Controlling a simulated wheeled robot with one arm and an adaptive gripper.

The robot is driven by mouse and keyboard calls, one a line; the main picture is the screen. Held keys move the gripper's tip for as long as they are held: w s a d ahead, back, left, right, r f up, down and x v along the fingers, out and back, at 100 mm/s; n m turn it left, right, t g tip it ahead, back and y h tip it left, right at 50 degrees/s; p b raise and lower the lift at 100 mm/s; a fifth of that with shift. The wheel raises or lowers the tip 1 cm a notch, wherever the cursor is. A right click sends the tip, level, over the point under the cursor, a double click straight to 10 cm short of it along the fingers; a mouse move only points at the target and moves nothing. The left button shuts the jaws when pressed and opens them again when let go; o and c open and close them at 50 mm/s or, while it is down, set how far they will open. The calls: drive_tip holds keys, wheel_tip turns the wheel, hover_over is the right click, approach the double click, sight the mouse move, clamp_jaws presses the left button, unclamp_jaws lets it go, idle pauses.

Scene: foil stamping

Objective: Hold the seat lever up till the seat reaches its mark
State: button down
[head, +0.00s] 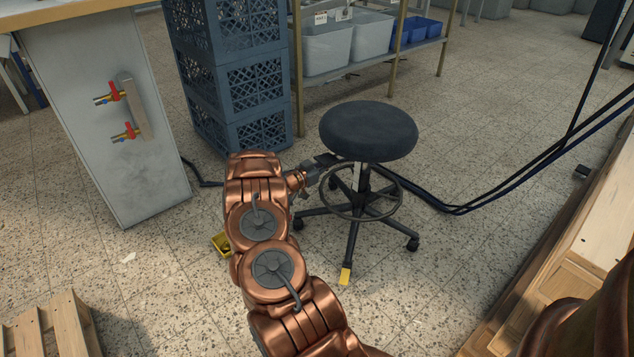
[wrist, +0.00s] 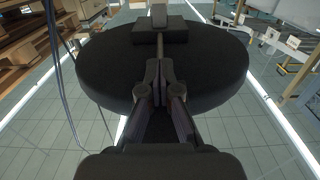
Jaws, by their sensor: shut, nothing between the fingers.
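The stool has a round black seat (head: 368,128) on a central column above a foot ring (head: 361,192) and a dark base with castors. My gripper (head: 333,160) is at the left edge of the seat, at about the height of its underside. In the wrist view the seat's dark underside (wrist: 100,75) fills the middle, with a mounting block (wrist: 178,32) at the top. My gripper's fingers (wrist: 153,66) are together and empty in front of it. I cannot make out the seat's height mark.
Blue crates (head: 255,85) are stacked behind my arm. A shelf with grey bins (head: 327,45) stands behind the stool. Dark cables (head: 450,208) run along the floor to the right. A small yellow box (head: 220,243) lies left of my arm.

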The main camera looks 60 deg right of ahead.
sight(329, 157)
drive_tip(key=shift+r+p, duration=2.5)
drive_tip(key=shift+r, duration=2.1)
idle(1.0)
drive_tip(key=shift+f, duration=0.1)
drive_tip(key=shift+f+b, duration=0.65)
drive_tip(key=shift+f, duration=1.85)
drive_tip(key=b+v, duration=0.1)
drive_tip(key=v, duration=1.1)
drive_tip(key=shift+b, duration=0.3)
